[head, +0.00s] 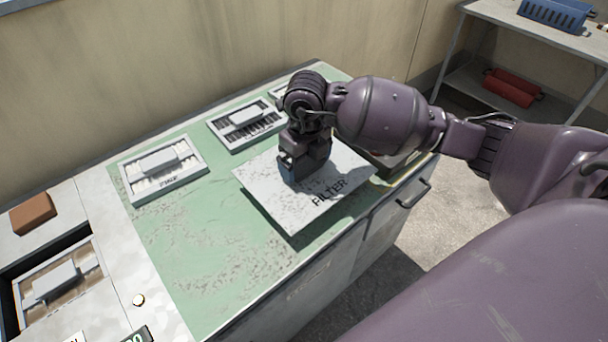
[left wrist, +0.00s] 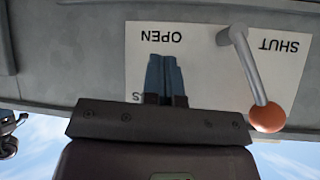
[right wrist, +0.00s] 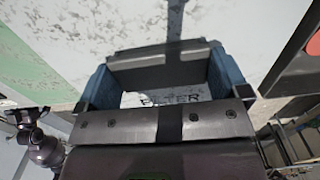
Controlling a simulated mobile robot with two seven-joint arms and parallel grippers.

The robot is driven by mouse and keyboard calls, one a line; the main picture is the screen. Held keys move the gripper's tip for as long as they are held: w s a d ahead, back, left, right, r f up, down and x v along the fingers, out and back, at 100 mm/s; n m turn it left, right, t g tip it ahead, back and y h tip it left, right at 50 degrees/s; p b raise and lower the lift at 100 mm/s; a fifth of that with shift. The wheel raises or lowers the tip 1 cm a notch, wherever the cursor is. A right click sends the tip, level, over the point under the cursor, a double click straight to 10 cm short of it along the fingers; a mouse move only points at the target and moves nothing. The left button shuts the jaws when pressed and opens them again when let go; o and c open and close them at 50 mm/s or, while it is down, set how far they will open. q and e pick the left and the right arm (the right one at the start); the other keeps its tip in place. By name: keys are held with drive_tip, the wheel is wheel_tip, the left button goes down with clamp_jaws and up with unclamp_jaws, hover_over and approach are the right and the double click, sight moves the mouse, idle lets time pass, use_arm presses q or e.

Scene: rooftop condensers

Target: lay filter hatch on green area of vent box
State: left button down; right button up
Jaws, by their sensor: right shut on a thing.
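The filter hatch (head: 345,172) is a pale, speckled square plate marked FILTER. My right gripper (head: 305,166) is shut on its raised grey handle. The right wrist view shows the handle (right wrist: 160,61) between the blue fingers, with the plate (right wrist: 130,22) beyond. The plate is over the right part of the vent box's worn green area (head: 200,245), its near corner towards the front edge. I cannot tell whether it touches the surface or hovers just above. My left gripper (left wrist: 165,75) is shut and empty, outside the head view.
Grey framed filters (head: 162,168) (head: 247,125) lie along the back of the green area. A brown block (head: 32,212) and a recessed opening are at left. The green front-left is clear. A lever with an orange knob (left wrist: 268,117) is near my left gripper.

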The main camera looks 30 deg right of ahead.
sight(305, 176)
wheel_tip(305, 176, down, 5)
drive_tip(key=shift+b, duration=0.55)
drive_tip(key=shift+r, duration=0.15)
drive_tip(key=o, duration=0.8)
wheel_tip(305, 176, up, 12)
drive_tip(key=p, duration=0.3)
